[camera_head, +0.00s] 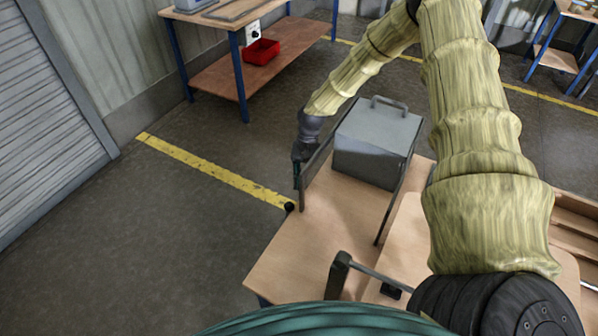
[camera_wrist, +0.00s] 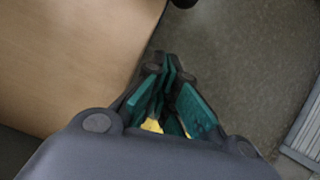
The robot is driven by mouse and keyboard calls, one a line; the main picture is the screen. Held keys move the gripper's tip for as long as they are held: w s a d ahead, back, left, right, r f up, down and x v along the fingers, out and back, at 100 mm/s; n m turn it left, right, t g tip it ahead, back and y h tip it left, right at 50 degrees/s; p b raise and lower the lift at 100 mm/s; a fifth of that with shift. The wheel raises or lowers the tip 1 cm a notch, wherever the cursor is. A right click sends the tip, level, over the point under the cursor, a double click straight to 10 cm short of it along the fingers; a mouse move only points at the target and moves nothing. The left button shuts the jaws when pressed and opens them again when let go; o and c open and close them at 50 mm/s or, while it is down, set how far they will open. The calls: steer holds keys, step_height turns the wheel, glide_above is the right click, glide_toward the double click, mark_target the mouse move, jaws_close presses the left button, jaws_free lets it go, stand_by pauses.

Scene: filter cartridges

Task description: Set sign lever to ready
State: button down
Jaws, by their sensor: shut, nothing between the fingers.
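A round black knob (camera_head: 289,206), probably the end of the sign lever, shows at the left edge of the wooden table, by the foot of a thin dark panel (camera_head: 316,168). The rest of the lever and any sign face are hidden from this angle. A dark round shape, perhaps the same knob, is cut off at the top of the wrist view (camera_wrist: 185,3). My gripper (camera_head: 297,184) points down on the left side of the panel, just above the knob in the picture; I cannot tell whether it touches either. In the wrist view its teal fingers (camera_wrist: 166,66) are together and empty.
A grey metal box with a handle (camera_head: 378,142) stands on the wooden table (camera_head: 275,262), right of the panel. A second thin dark upright (camera_head: 391,203) stands nearer. A bench with a red bin (camera_head: 262,52) is farther back. The floor at left is clear.

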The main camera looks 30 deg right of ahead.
steer(key=s+a+p, duration=0.1)
steer(key=s+a+f+p, duration=0.1)
steer(key=s+a, duration=0.1)
steer(key=shift+a, duration=0.3)
